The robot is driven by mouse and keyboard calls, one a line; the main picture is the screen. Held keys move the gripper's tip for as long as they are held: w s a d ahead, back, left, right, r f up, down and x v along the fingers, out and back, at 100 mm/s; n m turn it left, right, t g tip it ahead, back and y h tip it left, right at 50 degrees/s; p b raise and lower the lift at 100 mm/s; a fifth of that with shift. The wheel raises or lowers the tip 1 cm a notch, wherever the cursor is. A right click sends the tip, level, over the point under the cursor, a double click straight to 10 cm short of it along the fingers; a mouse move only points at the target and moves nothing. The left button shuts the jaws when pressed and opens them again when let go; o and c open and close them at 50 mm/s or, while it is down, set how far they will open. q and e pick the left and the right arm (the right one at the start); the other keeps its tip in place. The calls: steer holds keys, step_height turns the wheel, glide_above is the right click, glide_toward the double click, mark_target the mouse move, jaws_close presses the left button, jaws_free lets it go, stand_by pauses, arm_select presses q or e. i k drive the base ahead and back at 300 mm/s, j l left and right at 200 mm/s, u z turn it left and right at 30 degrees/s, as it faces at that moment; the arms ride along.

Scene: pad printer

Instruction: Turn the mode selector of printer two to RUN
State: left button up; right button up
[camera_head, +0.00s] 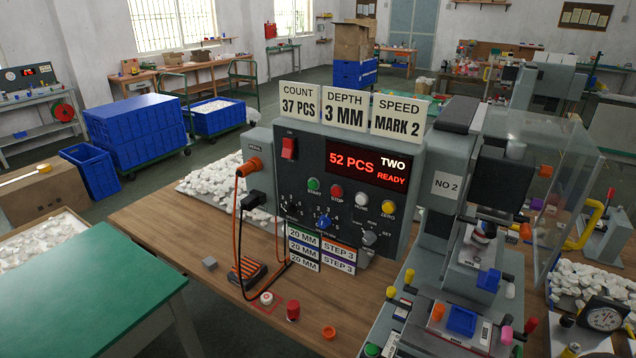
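Printer two's grey control box (402,215) stands on the wooden bench. Its display (367,166) reads 52 PCS, TWO, READY. At the panel's lower right is a small grey knob (369,238) next to the word SET; it may be the mode selector, but its pointer and any RUN mark are too small to read. A blue knob (323,221) amid numbers sits to its left. Above them are a green START button (314,184), a red STOP button (336,191), a white button (361,199) and a yellow ZERO button (388,207). Neither of my grippers is in view.
The printer marked NO 2 (447,186) with its clear guard (535,190) stands right of the box. Orange and black cables (238,215) hang at the box's left. Small caps (293,310) lie on the bench (190,250) in front. A green-topped table (85,290) is at left.

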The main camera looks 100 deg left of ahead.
mark_target(368, 237)
steer(key=k+u, duration=0.1)
steer(key=u, duration=2.15)
steer(key=l+u, duration=0.1)
steer(key=u, duration=0.75)
steer(key=l+u, duration=0.1)
steer(key=u, duration=0.75)
steer(key=k+l, duration=0.2)
steer(key=l, duration=0.2)
steer(key=k+l+u, duration=0.1)
steer(key=l, duration=0.35)
steer(key=k+l, duration=0.35)
steer(key=k+l+u, duration=0.1)
steer(key=l, duration=0.35)
steer(key=k+l, duration=0.35)
